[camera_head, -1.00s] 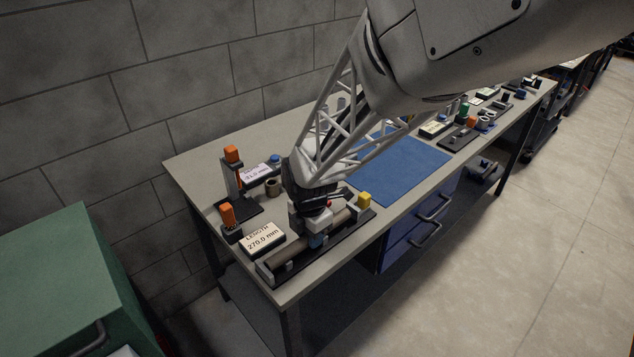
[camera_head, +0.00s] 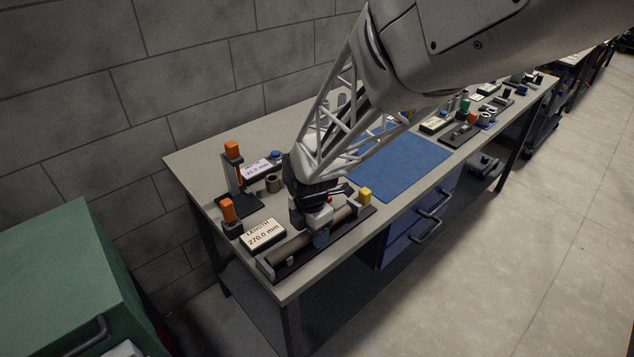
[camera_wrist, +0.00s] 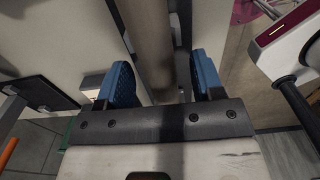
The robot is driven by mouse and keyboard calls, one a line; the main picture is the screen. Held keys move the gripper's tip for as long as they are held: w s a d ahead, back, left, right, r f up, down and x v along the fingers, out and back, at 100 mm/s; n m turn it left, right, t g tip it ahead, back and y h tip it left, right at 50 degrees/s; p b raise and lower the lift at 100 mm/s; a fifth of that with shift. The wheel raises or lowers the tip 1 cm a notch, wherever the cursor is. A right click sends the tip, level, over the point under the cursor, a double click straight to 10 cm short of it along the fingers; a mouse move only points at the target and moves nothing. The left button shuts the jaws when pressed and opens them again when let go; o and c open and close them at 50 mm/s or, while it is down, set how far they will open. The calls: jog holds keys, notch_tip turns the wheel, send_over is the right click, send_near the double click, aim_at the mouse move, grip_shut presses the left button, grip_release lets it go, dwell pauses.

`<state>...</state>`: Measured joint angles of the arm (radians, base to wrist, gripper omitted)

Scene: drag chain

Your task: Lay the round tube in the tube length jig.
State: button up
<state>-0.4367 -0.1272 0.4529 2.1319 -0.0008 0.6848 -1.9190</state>
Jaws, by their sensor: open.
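The round tube (camera_head: 291,247) is a brown-grey cylinder at the near left end of the bench. It lies lengthwise in the tube length jig (camera_head: 279,273), a long dark tray with a yellow block at its right end. My gripper (camera_head: 320,236) is over the middle of the jig. In the wrist view the tube (camera_wrist: 149,40) runs between the two blue finger pads of my gripper (camera_wrist: 165,84), with a gap visible on each side. The gripper is open. The tube's middle is partly hidden by the gripper in the head view.
A display reading 270.0 mm (camera_head: 263,234) stands just behind the jig.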

jog(key=shift+r, duration=3.9)
jog(key=shift+d, duration=0.1)
jog(key=shift+s+d+r, duration=0.1)
jog(key=shift+d+r, duration=0.1)
jog(key=s+d+r+m+t, duration=0.1)
jog(key=s+d+r+m, duration=0.5)
jog(key=s+d+m, duration=0.3)
jog(key=s+d+r+m+t, duration=0.1)
jog(key=s+d+r+m, duration=0.5)
jog(key=m, duration=1.2)
jog(key=s+d, duration=0.4)
jog(key=d, duration=0.3)
jog(key=shift+s+d+r+t, duration=0.15)
jog(key=shift+s+d+t, duration=0.15)
jog(key=shift+d, duration=0.1)
